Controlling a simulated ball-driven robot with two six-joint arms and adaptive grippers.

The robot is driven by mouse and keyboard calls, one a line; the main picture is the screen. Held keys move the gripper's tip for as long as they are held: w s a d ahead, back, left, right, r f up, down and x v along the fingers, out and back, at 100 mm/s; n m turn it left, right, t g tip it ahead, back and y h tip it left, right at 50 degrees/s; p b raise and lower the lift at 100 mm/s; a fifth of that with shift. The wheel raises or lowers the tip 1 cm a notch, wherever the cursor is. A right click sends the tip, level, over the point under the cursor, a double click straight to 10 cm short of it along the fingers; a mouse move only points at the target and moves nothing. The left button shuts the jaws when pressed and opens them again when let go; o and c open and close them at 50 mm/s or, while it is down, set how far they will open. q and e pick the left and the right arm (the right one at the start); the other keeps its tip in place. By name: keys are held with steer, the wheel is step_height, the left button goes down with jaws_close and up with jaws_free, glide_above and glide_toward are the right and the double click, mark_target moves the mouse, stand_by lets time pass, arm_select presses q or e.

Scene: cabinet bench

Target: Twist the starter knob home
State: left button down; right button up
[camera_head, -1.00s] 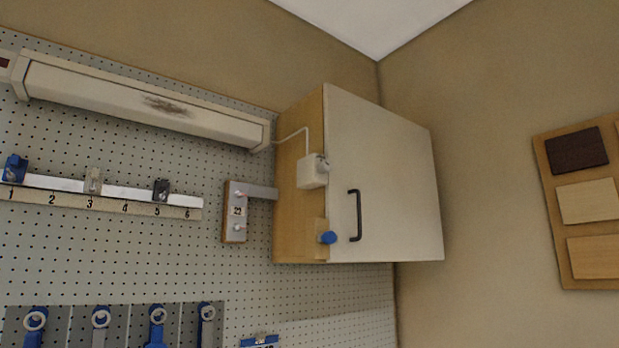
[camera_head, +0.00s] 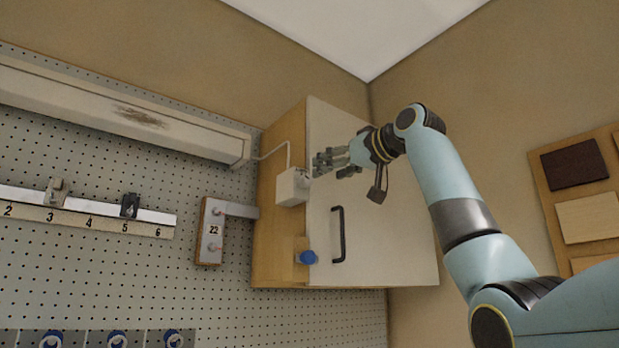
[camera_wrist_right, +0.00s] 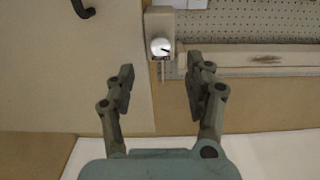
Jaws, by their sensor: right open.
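The starter knob looks to be the small round silver-white knob (camera_wrist_right: 160,46) with a dark mark, on a white box (camera_head: 292,187) fixed to the side of the wall cabinet. In the head view the knob is partly hidden by my fingers. My right gripper (camera_head: 326,164) reaches in from the right, close to the box at the cabinet door's edge. In the right wrist view the right gripper (camera_wrist_right: 164,88) is open and empty, and the knob lies beyond the gap between its fingertips, apart from them. My left gripper is not in view.
The cabinet door (camera_head: 375,235) is shut, with a black handle (camera_head: 338,234). A blue knob (camera_head: 307,258) sits low on the cabinet side. A cord runs from the box to the lamp (camera_head: 120,108). A bracket marked 22 (camera_head: 211,231) and a numbered rail (camera_head: 85,209) are at left.

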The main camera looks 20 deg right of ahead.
mark_target(309, 180)
steer(key=p+x, duration=0.3)
steer(key=x, duration=0.4)
steer(key=shift+w+a+r+p, duration=0.1)
steer(key=shift+a+p, duration=0.05)
steer(key=shift+p, duration=0.15)
steer(key=shift+w, duration=0.45)
jaws_close()
steer(key=shift+m, duration=0.4)
steer(key=m, duration=0.5)
steer(key=shift+s+a+m, duration=0.1)
steer(key=shift+m, duration=0.2)
steer(key=m, duration=0.6)
steer(key=shift+m, duration=0.3)
